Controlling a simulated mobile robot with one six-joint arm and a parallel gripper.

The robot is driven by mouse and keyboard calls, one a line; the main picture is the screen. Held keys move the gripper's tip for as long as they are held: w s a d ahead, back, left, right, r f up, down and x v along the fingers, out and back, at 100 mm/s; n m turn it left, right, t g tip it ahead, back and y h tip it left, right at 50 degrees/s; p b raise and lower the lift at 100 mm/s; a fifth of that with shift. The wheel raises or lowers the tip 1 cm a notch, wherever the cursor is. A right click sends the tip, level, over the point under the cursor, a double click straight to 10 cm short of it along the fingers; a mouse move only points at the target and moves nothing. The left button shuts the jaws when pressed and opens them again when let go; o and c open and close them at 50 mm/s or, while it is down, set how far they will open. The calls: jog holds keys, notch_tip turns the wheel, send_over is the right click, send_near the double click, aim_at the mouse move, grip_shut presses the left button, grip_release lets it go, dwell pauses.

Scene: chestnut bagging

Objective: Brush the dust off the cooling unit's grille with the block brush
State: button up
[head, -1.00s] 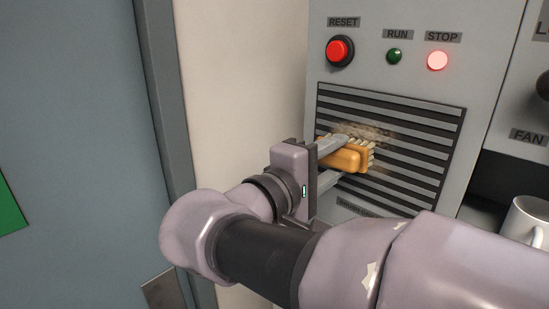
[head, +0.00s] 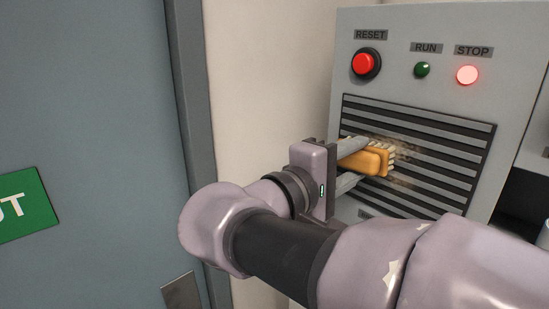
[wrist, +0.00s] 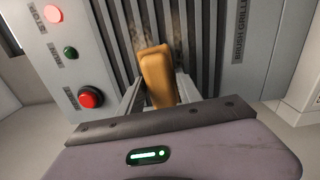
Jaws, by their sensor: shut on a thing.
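The block brush (head: 363,160) has an orange-brown body and pale bristles. My gripper (head: 352,165) is shut on it, and its bristle side faces the cooling unit's grille (head: 450,140), a panel of dark slots and grey slats. The bristles look to be at the slats, but I cannot tell if they touch. Brownish dust (head: 405,160) shows on the slats around the brush. In the wrist view the brush (wrist: 157,75) stands between the fingers before the grille (wrist: 205,40), with dust beside it. The brush hides part of the grille.
Above the grille are a red RESET button (head: 362,64), a green RUN lamp (head: 422,69) and a lit STOP lamp (head: 467,75). A blue-grey door (head: 90,110) with a green sign (head: 25,205) is at the left. A white mug (head: 543,236) is partly visible at the right edge.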

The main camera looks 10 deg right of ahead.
aim_at(386, 159)
jog(key=shift+s+d+b, duration=0.4)
jog(key=shift+s+d, duration=0.5)
jog(key=shift+s, duration=0.35)
jog(key=shift+s+d+b, duration=0.35)
jog(key=shift+s+d, duration=0.55)
jog(key=shift+s, duration=0.35)
jog(key=shift+s+d+b, duration=0.4)
jog(key=shift+s+d, duration=0.5)
jog(key=shift+s, duration=0.35)
jog(key=shift+w+a+r+p, duration=0.15)
jog(key=shift+r+p, duration=0.1)
jog(key=shift+r, duration=0.2)
jog(key=shift+w+a+r+p, duration=0.15)
jog(key=shift+r+p, duration=0.1)
jog(key=shift+r, duration=0.15)
jog(key=shift+w+a+f, duration=0.1)
jog(key=shift+w+a, duration=0.45)
jog(key=shift+w, duration=0.25)
jog(key=shift+w+a, duration=0.5)
jog(key=shift+w, duration=0.25)
jog(key=shift+w+a+p, duration=0.2)
jog(key=shift+w+a, duration=0.55)
jog(key=shift+w, duration=0.3)
jog(key=shift+w+a+p, duration=0.2)
jog(key=shift+w+a, duration=0.5)
jog(key=shift+w, duration=0.3)
jog(key=shift+w+a+p, duration=0.2)
jog(key=shift+w+a, duration=0.55)
jog(key=shift+w, duration=0.3)
jog(key=shift+s+d, duration=0.1)
